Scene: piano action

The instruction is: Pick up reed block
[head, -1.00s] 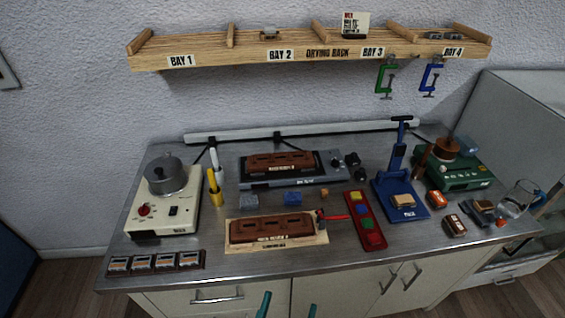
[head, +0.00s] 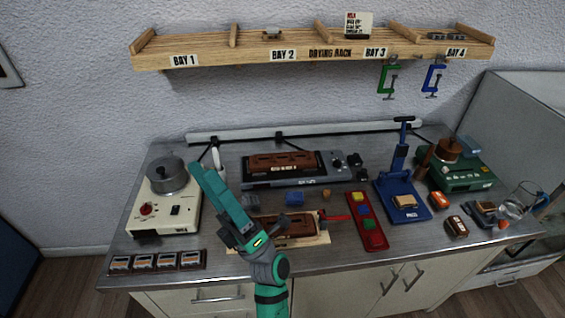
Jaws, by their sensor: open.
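Two long brown slotted blocks could be the reed block; their lettering is too small to read surely. The front brown block (head: 300,228) lies on a tan mat (head: 325,239) at the bench's front middle, its left part hidden by my arm. The rear brown block (head: 284,162) sits on a grey-blue device (head: 300,180) farther back. My green and dark gripper (head: 258,229) is over the left part of the front block in the picture. It is open, and nothing shows held in it. Its height above the block and its fingertips are hard to make out.
A red tray of coloured buttons (head: 367,222) lies right of the mat, with a blue press (head: 402,190) beyond it. A hotplate with a pot (head: 165,195) stands left. Blue (head: 294,198) and orange (head: 327,194) pieces lie behind the mat.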

